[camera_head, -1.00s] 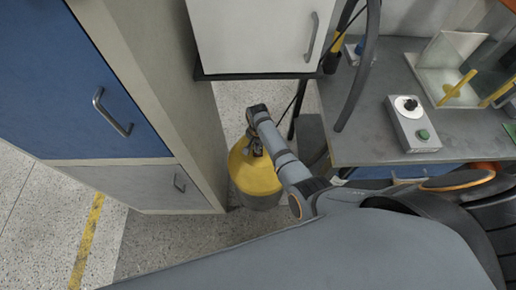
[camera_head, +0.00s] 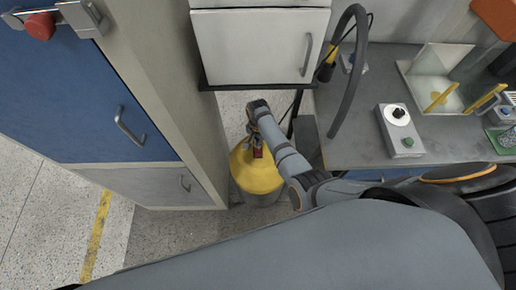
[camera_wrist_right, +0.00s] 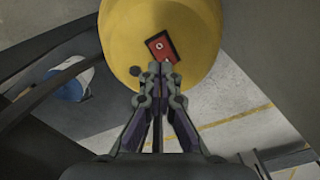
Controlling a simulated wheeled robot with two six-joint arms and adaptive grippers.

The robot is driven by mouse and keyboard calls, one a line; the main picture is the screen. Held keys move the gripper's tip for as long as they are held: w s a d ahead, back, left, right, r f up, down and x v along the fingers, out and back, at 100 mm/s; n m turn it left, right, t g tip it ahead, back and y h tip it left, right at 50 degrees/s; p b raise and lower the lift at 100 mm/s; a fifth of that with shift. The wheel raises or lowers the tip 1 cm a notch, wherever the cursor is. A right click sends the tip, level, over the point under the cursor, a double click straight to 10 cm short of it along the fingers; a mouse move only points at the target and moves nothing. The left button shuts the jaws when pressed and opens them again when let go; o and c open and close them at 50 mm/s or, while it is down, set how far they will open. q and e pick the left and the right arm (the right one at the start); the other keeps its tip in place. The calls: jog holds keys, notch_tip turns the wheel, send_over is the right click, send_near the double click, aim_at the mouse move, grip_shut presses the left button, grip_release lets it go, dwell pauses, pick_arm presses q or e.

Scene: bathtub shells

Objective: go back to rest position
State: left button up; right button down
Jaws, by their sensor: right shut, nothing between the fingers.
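My right gripper (camera_head: 257,150) hangs from the wrist of my right arm, in front of the yellow canister in the head view. In the right wrist view its two fingers (camera_wrist_right: 160,70) are together with nothing between them. My left gripper is in neither view.
A yellow-topped canister (camera_head: 256,180) stands on the floor, also in the right wrist view (camera_wrist_right: 125,40). A blue-doored cabinet (camera_head: 75,100) is left, a white cabinet (camera_head: 255,45) behind. A grey bench (camera_head: 450,140) with a control box (camera_head: 400,130) is right.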

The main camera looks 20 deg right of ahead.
dwell(0.4)
jog(key=s+d+r+n+t, duration=0.2)
jog(key=s+d+r+n, duration=0.25)
jog(key=s+d, duration=0.45)
jog(key=s+r+n+t, duration=0.2)
jog(key=s+r+n, duration=0.4)
jog(key=s+r, duration=0.6)
jog(key=s+d+f+g+h, duration=0.1)
jog(key=d+f, duration=0.1)
jog(key=f, duration=1.2)
jog(key=s+d+f+g, duration=0.1)
jog(key=f, duration=1.4)
jog(key=s+d+f, duration=0.1)
jog(key=s+f, duration=1.2)
jog(key=s, duration=0.4)
jog(key=shift+s+m+g, duration=0.2)
jog(key=shift+m+g, duration=0.2)
jog(key=shift+m, duration=0.05)
